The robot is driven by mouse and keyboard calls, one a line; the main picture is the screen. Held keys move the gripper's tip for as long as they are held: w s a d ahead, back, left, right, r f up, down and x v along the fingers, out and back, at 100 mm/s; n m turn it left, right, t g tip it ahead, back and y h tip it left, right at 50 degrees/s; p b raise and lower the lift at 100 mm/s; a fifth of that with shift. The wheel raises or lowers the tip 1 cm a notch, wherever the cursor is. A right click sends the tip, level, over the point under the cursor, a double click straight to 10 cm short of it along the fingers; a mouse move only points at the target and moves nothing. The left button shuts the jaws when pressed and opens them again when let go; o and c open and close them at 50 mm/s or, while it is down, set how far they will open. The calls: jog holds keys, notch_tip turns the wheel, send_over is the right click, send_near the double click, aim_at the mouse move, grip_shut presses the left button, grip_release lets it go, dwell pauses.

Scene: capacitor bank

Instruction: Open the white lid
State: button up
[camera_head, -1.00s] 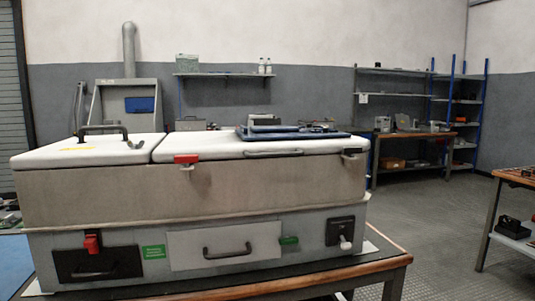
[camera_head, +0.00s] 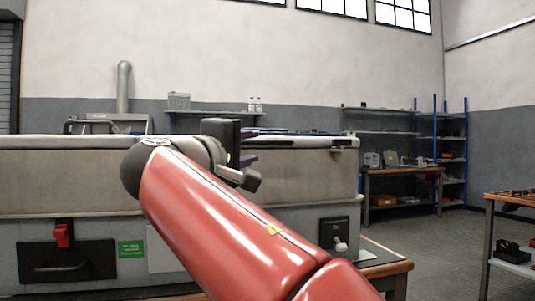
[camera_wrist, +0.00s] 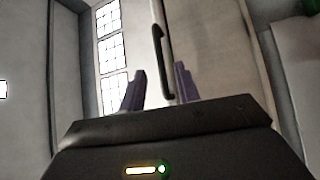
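The white lid (camera_head: 300,143) lies shut on top of the large box (camera_head: 60,175); it shows nearly edge-on in the head view. My gripper (camera_head: 252,148) is at the lid's front edge. In the wrist view the dark bar handle (camera_wrist: 162,45) runs lengthwise, and its near end lies between my two open fingers (camera_wrist: 160,88). I cannot tell whether the fingers touch it. My wrist hides most of the handle and the red front latch in the head view. A latch (camera_head: 344,147) shows at the lid's right corner.
A workbench (camera_head: 400,175) and shelves stand behind right.

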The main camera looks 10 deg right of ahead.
aim_at(266, 143)
jog(key=x, duration=0.7)
jog(key=shift+w+d+p, duration=0.1)
jog(key=shift+d+p, duration=0.1)
jog(key=shift+p, duration=0.15)
jog(key=shift+c, duration=0.2)
grip_shut()
